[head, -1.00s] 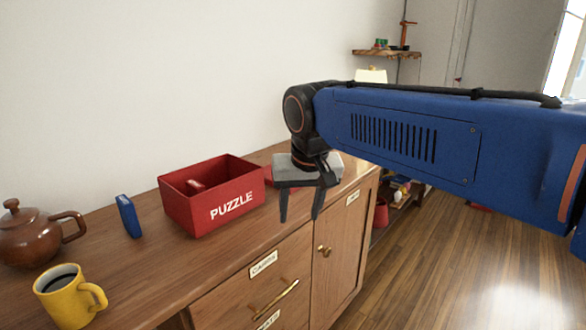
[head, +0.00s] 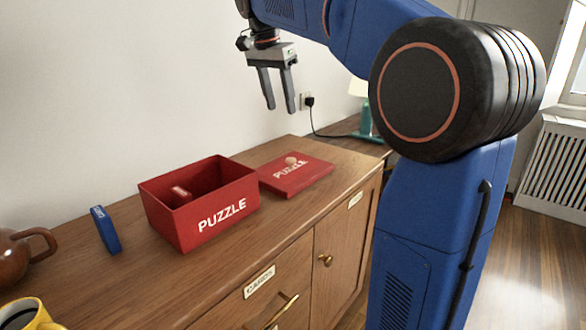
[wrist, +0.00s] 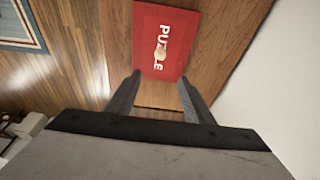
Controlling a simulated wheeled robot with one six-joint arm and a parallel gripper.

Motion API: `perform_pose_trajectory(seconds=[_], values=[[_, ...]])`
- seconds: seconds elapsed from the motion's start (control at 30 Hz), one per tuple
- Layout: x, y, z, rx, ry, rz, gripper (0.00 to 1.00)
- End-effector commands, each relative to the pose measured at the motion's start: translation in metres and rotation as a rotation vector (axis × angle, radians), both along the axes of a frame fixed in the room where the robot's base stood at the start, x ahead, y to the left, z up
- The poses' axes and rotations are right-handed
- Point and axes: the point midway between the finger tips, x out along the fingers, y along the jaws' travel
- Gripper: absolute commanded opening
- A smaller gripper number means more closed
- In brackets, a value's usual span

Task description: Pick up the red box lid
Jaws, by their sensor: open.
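The red box lid (head: 297,175) lies flat on the wooden cabinet top, just right of the open red box (head: 200,207). It has white PUZZLE lettering and a small round pale knob on top. My gripper (head: 280,104) is open and empty, in the air above and behind the lid, pointing down. In the wrist view the lid (wrist: 163,41) shows ahead, beyond the two spread fingers (wrist: 157,90), and nothing is between them.
A blue box (head: 106,229) stands left of the red box. A brown teapot (head: 22,256) and a yellow mug (head: 28,315) are at the left edge. A teal lamp (head: 366,122) and a wall socket with cord (head: 307,101) are behind. Bare wood surrounds the lid's front.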

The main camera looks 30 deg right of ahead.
Motion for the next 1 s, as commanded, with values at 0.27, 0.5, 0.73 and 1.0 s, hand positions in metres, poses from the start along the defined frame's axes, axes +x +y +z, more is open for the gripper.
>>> perform_pose_trajectory(seconds=[0.27,0.5,0.73,1.0], values=[[0.004,-0.009,-0.032,0.0,0.003,-0.01,0.47],[0.008,-0.019,-0.074,0.0,0.002,-0.008,0.47],[0.012,-0.027,-0.107,0.0,0.002,-0.008,0.47],[0.013,-0.03,-0.123,0.0,0.0,-0.006,0.47]])
